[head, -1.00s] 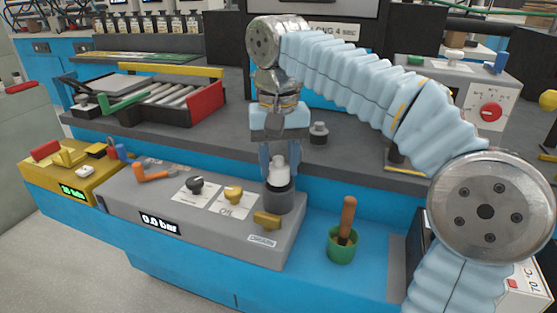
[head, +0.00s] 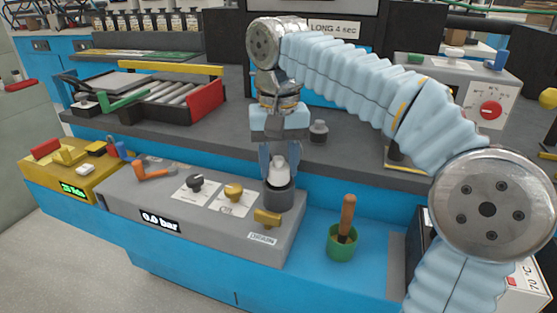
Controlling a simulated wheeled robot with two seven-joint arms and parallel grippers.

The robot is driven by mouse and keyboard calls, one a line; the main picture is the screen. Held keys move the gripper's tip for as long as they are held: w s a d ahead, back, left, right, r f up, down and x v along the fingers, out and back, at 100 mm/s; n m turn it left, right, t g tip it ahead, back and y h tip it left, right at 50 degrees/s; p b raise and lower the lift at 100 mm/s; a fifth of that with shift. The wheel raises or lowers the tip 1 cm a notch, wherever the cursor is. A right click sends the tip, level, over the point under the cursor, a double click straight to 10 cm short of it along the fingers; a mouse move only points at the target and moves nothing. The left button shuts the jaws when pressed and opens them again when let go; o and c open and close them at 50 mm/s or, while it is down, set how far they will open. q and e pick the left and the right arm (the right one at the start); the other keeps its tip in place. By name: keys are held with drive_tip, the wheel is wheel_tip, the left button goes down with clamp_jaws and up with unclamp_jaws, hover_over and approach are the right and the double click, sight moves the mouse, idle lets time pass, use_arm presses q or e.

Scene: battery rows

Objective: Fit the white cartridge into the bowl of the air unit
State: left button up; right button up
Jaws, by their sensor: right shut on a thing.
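The air unit (head: 185,228) is a long grey box with a "0.0 bar" display, a black knob, a yellow knob and a yellow lever. Its bowl (head: 278,198) is a dark grey cup at the right end. My right gripper (head: 279,160) points down above the bowl and is shut on the white cartridge (head: 279,172). The cartridge stands upright, and its lower end is hidden by the bowl's rim. I cannot tell how deep it sits. My left gripper is not in view.
A green cup (head: 341,247) with a wooden-handled tool stands right of the air unit. A dark grey round part (head: 318,132) stands on the shelf behind. A yellow unit (head: 75,178) adjoins at left. The blue bench around the green cup is clear.

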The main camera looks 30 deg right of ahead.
sight(279, 158)
drive_tip(key=shift+f+b, duration=0.5)
drive_tip(key=shift+f, duration=0.3)
drive_tip(key=o, duration=1.2)
wheel_tip(279, 158, up, 12)
drive_tip(key=p, duration=0.4)
